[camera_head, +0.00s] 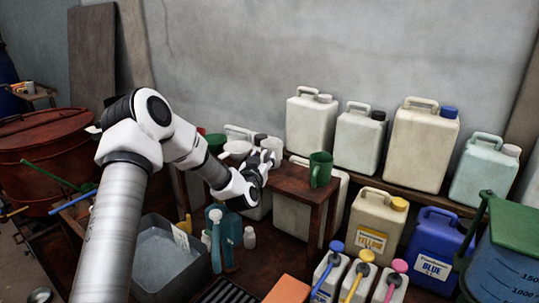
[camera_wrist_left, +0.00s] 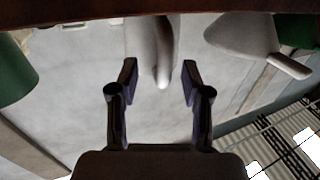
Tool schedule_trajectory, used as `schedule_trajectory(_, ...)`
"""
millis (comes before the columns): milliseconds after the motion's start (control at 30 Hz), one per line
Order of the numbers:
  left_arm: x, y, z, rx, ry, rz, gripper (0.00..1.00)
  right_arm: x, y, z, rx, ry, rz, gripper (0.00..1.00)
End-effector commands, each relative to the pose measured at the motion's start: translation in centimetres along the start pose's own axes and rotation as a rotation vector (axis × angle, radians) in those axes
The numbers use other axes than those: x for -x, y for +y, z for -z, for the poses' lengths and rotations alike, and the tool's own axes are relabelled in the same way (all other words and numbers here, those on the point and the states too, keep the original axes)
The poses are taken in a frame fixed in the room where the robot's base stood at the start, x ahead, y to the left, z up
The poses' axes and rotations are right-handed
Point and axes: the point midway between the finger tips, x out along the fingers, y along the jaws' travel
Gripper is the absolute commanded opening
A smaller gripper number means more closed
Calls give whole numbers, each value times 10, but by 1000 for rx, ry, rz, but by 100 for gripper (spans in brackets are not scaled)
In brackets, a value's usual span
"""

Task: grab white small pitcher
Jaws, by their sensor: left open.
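My left gripper (camera_head: 264,163) is over the small wooden table, beside the green mug. In the left wrist view my left gripper (camera_wrist_left: 160,75) is open, with a dark finger on each side. The white small pitcher (camera_wrist_left: 147,40) shows between and beyond the fingertips, its handle pointing towards the camera. The fingers do not appear to touch it. In the head view the gripper mostly hides the pitcher. My right gripper is not in view.
The green mug (camera_head: 320,169) stands right of the gripper on the wooden table (camera_head: 297,183). A white funnel-like vessel (camera_head: 237,149) and a green one (camera_head: 215,142) are to its left. Large jugs (camera_head: 311,122) line the shelf behind. A grey basin (camera_head: 160,262) is below left.

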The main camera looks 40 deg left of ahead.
Motion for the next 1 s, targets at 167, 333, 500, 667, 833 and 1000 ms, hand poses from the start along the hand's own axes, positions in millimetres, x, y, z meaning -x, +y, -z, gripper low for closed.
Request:
schedule_trajectory(167, -3, 0, -1, 2, -1, 0, 48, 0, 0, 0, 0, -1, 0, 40)
schedule_trajectory(333, -3, 0, -1, 2, -1, 0, 6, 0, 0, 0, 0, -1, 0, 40)
schedule_trajectory(500, -3, 0, -1, 2, -1, 0, 0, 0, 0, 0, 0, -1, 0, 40)
schedule_trajectory(667, -3, 0, 0, 1, 0, 0, 0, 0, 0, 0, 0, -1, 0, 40)
schedule_trajectory(833, -3, 0, 0, 1, 0, 0, 0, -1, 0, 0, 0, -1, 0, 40)
schedule_trajectory(1000, -3, 0, 6, 2, 1, 1, 0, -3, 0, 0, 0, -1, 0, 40)
